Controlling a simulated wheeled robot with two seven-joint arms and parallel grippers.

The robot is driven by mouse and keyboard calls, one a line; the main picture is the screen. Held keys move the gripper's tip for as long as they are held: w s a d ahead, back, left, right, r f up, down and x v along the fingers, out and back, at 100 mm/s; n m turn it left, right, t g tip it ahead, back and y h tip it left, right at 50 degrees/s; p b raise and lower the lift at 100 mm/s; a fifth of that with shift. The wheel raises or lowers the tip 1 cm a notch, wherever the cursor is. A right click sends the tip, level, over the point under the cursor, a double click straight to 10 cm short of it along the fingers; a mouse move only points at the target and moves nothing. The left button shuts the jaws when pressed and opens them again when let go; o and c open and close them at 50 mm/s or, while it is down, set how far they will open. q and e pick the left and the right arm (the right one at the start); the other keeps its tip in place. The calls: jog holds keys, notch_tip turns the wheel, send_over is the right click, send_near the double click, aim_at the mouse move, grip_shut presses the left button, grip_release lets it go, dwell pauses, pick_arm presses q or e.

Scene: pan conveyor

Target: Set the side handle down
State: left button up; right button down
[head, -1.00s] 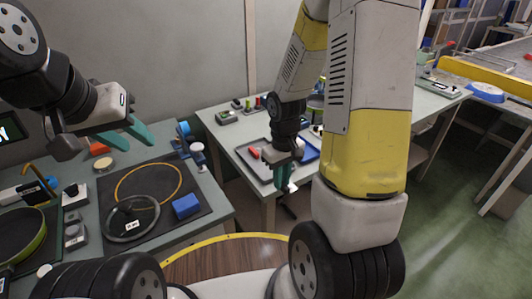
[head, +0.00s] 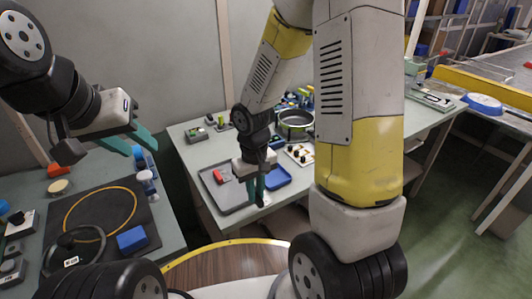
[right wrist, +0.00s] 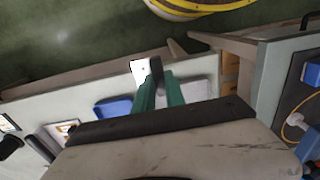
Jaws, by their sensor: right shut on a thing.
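My right gripper (head: 257,190) is shut on a small piece, which I take to be the side handle. In the right wrist view the piece shows as a dark part (right wrist: 157,72) and a white part (right wrist: 139,72) at the fingertips (right wrist: 158,88). In the head view only a white bit (head: 265,200) shows below the fingers. The gripper is at the front edge of the middle table, between a grey tray (head: 235,204) and a blue tray (head: 279,176). Whether the piece touches anything is unclear. My left gripper (head: 131,140) is open and empty above the left table.
A red item (head: 222,173) lies in the grey tray. A pan (head: 295,122) and a white board with black knobs (head: 300,154) stand behind. The left table holds a black mat with a yellow ring (head: 100,210), a blue block (head: 132,239) and a lid (head: 75,250).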

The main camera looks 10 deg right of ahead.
send_over(269, 178)
jog(key=shift+a+f, duration=0.1)
jog(key=shift+f, duration=2.4)
jog(key=shift+f, duration=0.15)
jog(key=c, duration=1.7)
grip_release()
